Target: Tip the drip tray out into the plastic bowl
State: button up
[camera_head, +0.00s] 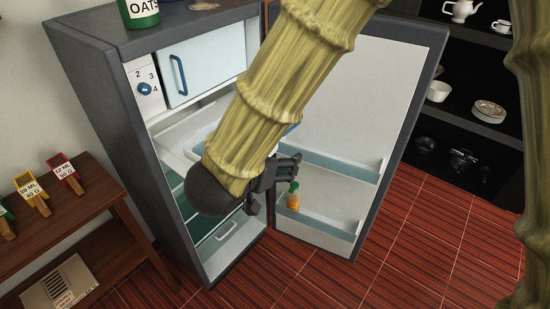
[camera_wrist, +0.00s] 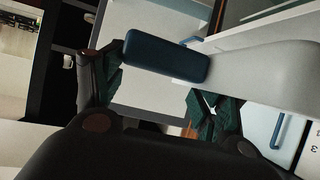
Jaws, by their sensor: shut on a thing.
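The drip tray appears to be the pale tray (camera_wrist: 262,75) with a dark blue handle (camera_wrist: 165,55) in the wrist view. My gripper (camera_wrist: 160,88) is shut on this handle, with its green-padded fingers on either side. In the head view my gripper (camera_head: 277,178) is at the open fridge, between its body and door. A pale tray (camera_head: 200,138) shows below the freezer door there, mostly hidden by my arm. Its contents cannot be seen. A white bowl (camera_head: 439,91) stands on the dark shelf at right; I cannot tell whether it is the plastic bowl.
The fridge door (camera_head: 345,95) is wide open at right, with an orange item (camera_head: 293,196) in its lower rack. The freezer door (camera_head: 203,72) is shut. A wooden side table (camera_head: 75,215) stands at left. Red floor (camera_head: 420,240) is clear in front.

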jog(key=shift+s, duration=0.15)
jog(key=shift+s+d+f, duration=0.15)
jog(key=shift+f, duration=0.1)
jog(key=shift+d+f, duration=0.1)
jog(key=shift+f, duration=0.15)
jog(key=shift+w+d+f, duration=0.25)
jog(key=shift+f, duration=0.35)
jog(key=d+f+n+y, duration=0.1)
jog(key=d+f, duration=0.4)
jog(key=f, duration=0.6)
jog(key=w+d+f+n+t+y, duration=0.1)
jog(key=d+f+n+y, duration=0.1)
jog(key=d+f, duration=0.4)
jog(key=d+f+n+y, duration=0.2)
jog(key=d+f, duration=0.4)
jog(key=f, duration=1.1)
jog(key=shift+w+y, duration=0.15)
jog(key=shift+y, duration=0.15)
jog(key=shift+f, duration=0.25)
